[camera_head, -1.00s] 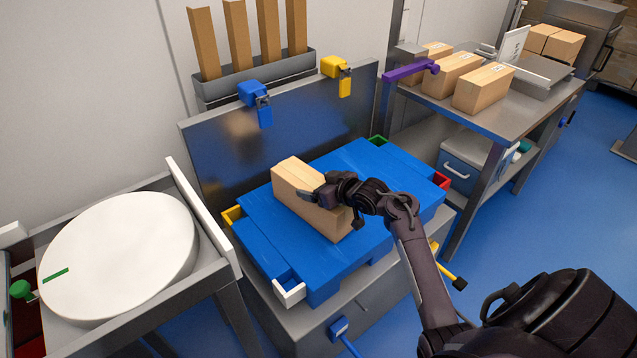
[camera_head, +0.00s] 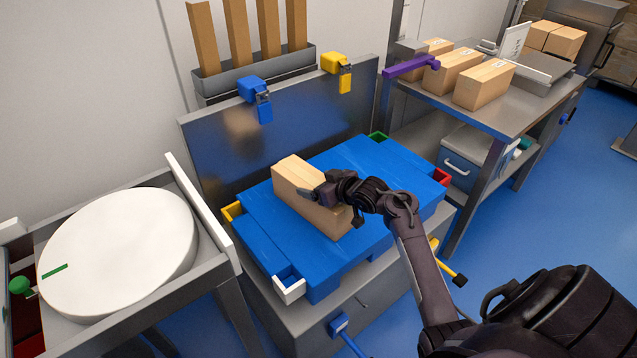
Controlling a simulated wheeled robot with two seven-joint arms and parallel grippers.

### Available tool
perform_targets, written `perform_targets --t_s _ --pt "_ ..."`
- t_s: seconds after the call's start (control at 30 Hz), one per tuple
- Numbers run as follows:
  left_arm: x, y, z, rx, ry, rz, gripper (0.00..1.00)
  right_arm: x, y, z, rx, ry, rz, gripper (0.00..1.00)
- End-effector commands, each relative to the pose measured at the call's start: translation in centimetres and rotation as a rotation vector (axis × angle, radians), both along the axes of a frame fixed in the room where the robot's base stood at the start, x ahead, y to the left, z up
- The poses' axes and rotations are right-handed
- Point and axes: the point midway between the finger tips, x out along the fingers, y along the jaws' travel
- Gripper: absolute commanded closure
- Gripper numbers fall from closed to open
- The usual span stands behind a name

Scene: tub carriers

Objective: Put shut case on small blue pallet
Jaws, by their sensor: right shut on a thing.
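The shut case (camera_head: 298,187) is a light brown cardboard box. It rests on the small blue pallet (camera_head: 272,250), lying slantwise near the middle of its top. My right gripper (camera_head: 318,194) is shut on the box near its front right part, and the fingers and wrist cover some of its top and side. The blue pallet sits on a grey metal stand with coloured corner pieces. My left gripper is not in view.
A white round disc (camera_head: 120,255) lies on the table at left. Several boxes stand on the metal table at right, near a purple bar (camera_head: 408,68). An upright metal panel (camera_head: 200,150) with blue and yellow latches stands behind the pallet.

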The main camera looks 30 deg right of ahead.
Motion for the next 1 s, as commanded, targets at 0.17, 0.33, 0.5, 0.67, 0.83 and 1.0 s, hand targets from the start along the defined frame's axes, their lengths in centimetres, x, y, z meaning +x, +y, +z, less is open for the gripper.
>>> perform_targets --t_s 0.17,0.33,0.5,0.67,0.83,1.0 --pt "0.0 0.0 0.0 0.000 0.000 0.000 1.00 0.2 -0.1 0.4 -0.002 -0.011 0.000 0.05" --pt "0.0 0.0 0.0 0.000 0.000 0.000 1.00 0.1 0.0 0.2 -0.001 -0.006 0.000 0.00" --pt "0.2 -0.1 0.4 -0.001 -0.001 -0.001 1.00 -0.1 0.0 -0.4 0.001 0.005 0.001 0.00" --pt "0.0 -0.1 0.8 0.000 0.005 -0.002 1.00 -1.3 -0.2 0.5 -0.003 0.001 0.000 0.00" --pt "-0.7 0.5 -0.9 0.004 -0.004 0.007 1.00 -4.1 -0.7 2.1 -0.005 -0.003 -0.001 0.00" --pt "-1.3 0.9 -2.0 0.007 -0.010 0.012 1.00 -6.2 -1.1 3.2 -0.002 -0.005 -0.001 0.00"
